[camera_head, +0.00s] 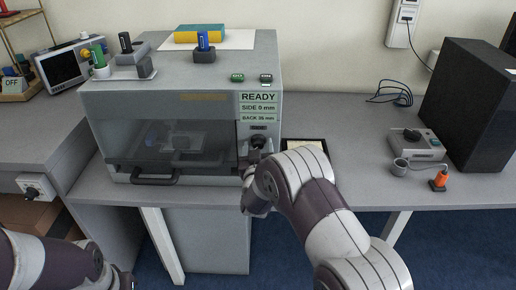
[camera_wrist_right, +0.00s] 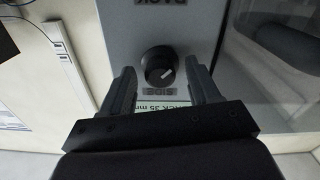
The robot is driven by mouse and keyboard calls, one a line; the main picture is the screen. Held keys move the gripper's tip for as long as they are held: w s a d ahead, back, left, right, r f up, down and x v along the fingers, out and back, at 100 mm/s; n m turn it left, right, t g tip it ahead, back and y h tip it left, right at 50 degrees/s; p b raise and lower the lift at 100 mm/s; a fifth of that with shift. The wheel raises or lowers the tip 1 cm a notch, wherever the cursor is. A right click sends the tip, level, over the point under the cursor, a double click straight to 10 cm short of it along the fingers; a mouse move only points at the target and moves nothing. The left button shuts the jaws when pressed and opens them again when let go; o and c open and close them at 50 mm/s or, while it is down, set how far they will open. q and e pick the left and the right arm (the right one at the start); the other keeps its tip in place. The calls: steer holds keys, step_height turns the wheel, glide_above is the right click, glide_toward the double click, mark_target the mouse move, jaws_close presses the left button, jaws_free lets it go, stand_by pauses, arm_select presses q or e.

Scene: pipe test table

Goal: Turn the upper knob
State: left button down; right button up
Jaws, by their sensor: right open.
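The grey machine (camera_head: 180,95) has a front control panel on its right side. A round black knob (camera_wrist_right: 158,66) with a pale pointer mark sits there, beside an upside-down SIDE label in the right wrist view. It also shows small and dark in the head view (camera_head: 258,142). My right gripper (camera_wrist_right: 161,80) is open, one finger on each side of this knob. Gaps show between knob and fingers; depth to the panel is unclear. An upside-down BACK label shows at the top edge. My left arm is at the lower left, its gripper not in view.
The machine's display (camera_head: 259,106) reads READY, SIDE 0 mm, BACK 35 mm. A door handle (camera_head: 154,180) juts out left of the panel. A black box (camera_head: 472,100) and a small device (camera_head: 417,144) stand at right. The table between them is mostly clear.

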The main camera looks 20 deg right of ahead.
steer(key=c, duration=1)
steer(key=shift+c, duration=0.2)
steer(key=shift+f+m+b, duration=0.15)
steer(key=shift+m+b, duration=11.75)
steer(key=shift+b, duration=0.65)
